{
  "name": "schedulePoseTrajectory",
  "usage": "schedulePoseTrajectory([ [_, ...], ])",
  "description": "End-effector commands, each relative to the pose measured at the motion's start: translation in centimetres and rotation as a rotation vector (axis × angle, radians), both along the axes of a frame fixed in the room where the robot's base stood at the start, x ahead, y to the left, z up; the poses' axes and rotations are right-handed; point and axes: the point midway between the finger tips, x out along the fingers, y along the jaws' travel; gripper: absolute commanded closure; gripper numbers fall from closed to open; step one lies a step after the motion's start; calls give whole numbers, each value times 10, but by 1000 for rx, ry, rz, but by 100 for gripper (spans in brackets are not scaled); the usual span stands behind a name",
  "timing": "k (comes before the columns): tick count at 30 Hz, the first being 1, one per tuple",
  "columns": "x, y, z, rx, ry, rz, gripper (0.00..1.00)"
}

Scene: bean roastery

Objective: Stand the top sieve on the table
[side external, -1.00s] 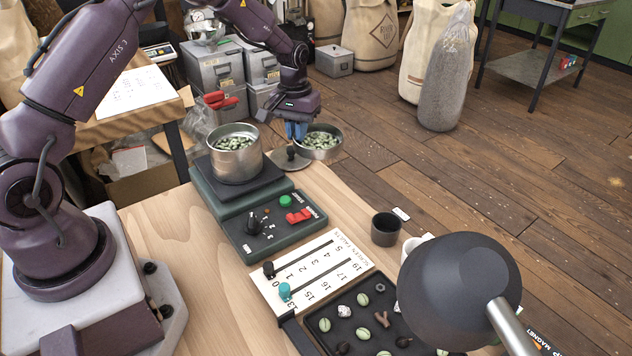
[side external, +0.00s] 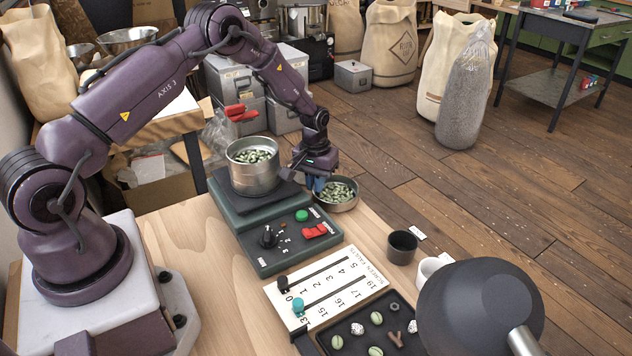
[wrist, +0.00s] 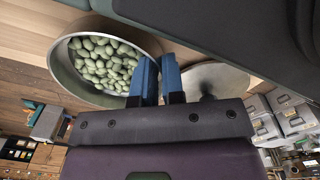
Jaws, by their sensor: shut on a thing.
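The top sieve (side external: 345,207), a shallow round metal pan holding green beans, is at the table's far right edge, right of the shaker. My gripper (side external: 319,186) points down with its blue fingers shut on the sieve's near-left rim. The wrist view shows the sieve (wrist: 66,80) upright, with its rim between the fingers (wrist: 157,66). It is low, at about table height; I cannot tell whether its base touches the table. The remaining sieve stack (side external: 255,182), with green beans inside, stands on the shaker.
A round metal lid with a knob (wrist: 218,76) lies beside my fingers in the wrist view. The shaker's control panel (side external: 285,243), a dark cup (side external: 402,247), a white mug (side external: 428,268), a sample tray (side external: 345,325) and a dark lamp (side external: 480,315) occupy the table's front and right.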

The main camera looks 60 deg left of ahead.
Motion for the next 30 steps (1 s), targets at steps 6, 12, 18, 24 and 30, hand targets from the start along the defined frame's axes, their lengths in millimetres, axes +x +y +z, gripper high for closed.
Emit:
schedulePoseTrajectory([
  [6,0,0,-2,0,0,0,65],
  [12,0,0,-2,0,0,0,65],
  [18,1,0,9,1,-2,0,65],
  [24,1,1,48,3,-4,0,65],
  [30,-1,1,90,2,-3,0,65],
])
